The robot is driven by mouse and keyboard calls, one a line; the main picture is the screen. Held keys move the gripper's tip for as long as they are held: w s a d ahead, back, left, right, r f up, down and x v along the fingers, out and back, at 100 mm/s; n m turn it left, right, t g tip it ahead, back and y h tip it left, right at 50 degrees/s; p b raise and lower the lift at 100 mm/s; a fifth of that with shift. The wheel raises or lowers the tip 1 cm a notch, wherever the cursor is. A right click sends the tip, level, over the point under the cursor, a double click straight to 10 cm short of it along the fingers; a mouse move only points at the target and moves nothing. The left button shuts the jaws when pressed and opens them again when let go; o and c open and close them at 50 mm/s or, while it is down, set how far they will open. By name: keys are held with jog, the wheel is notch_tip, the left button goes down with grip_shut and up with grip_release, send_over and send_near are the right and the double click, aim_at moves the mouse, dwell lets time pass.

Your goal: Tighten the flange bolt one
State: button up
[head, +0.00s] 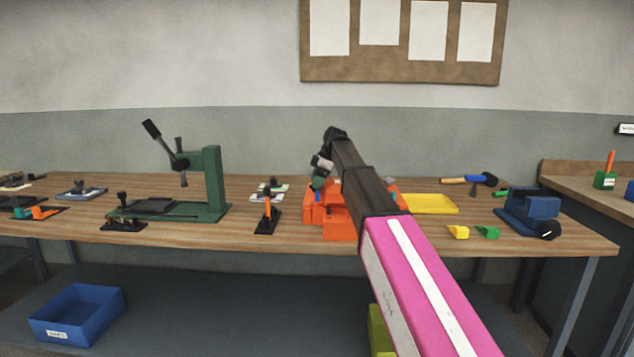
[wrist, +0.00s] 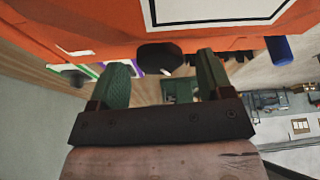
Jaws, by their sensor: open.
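An orange mould (head: 334,227) stands on the workbench, partly hidden behind my arm. In the wrist view its orange body (wrist: 215,42) fills the top. A dark faceted bolt head (wrist: 160,56) sticks out from its edge, and a blue peg (wrist: 279,50) shows further right. I cannot tell which bolt is number one. My gripper (wrist: 163,62) is open, its two green fingers on either side of the dark bolt head in the picture. No contact is visible, and depth is hard to judge. In the head view my gripper (head: 318,183) is at the mould's upper left, small and partly hidden.
A green lever press (head: 211,180) stands left on the bench, with a black-based orange clamp (head: 267,215) nearer the mould. Right of my arm are a yellow tray (head: 432,204), a hammer (head: 470,180), small yellow and green blocks and a blue vise (head: 533,212).

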jog(key=shift+f, duration=0.1)
jog(key=c, duration=0.9)
jog(key=shift+s+m+t, duration=0.2)
jog(key=shift+m+t, duration=0.2)
jog(key=shift+m, duration=0.6)
jog(key=shift+m+t, duration=0.5)
jog(key=shift+m, duration=0.9)
jog(key=o, duration=0.9)
jog(key=v, duration=1.1)
